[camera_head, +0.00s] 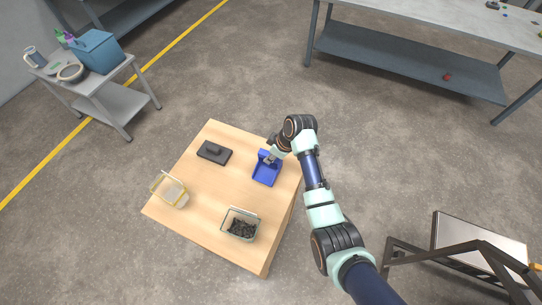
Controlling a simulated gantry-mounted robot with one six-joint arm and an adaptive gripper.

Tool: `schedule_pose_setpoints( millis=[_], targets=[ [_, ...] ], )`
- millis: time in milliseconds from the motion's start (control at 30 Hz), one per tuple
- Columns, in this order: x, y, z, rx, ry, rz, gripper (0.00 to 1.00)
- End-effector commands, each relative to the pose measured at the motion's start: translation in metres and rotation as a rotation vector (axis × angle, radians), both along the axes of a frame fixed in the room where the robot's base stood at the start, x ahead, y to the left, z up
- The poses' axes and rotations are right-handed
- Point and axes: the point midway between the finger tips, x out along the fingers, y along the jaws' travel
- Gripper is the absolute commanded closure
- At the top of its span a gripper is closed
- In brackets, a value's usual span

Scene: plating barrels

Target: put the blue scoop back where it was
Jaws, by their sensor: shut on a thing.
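The blue scoop (265,175) is at the right back part of the wooden table (205,224). It looks like a blue tray-shaped pan with a raised back. My gripper (270,160) is at the scoop's back end, shut on it. The arm comes in from the lower right, and its wrist hides part of the gripper and of the scoop's far side. I cannot tell whether the scoop touches the table top or is held just above it.
A black block with a handle (214,152) lies at the table's back left. A yellow-rimmed basket (171,191) stands at the left edge. A clear container with dark pieces (240,225) stands near the front. The table's middle is clear. A grey cart (119,103) stands further off.

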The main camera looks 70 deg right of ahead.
Motion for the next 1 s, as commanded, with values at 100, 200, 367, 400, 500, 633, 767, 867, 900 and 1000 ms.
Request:
schedule_pose_setpoints(
  millis=[100,200,367,400,500,633,767,867,900,1000],
  targets=[
    [0.0,-0.001,-0.005,-0.002,-0.002,-0.001,1.0],
    [0.0,-0.001,-0.004,-0.002,-0.002,-0.001,1.0],
    [0.0,0.0,-0.007,-0.002,-0.001,-0.001,1.0],
    [0.0,0.0,-0.008,-0.001,-0.001,0.0,0.72],
    [0.0,0.0,-0.007,-0.001,-0.001,0.0,0.56],
    [0.0,0.0,-0.007,-0.001,-0.001,0.0,0.49],
    [0.0,0.0,-0.007,-0.001,-0.001,0.0,0.49],
    [0.0,-0.001,-0.004,-0.002,-0.002,-0.001,0.49],
    [0.0,-0.001,0.0,-0.002,-0.002,-0.001,0.49],
    [-0.007,-0.001,0.015,-0.004,-0.003,-0.002,0.49]
  ],
)
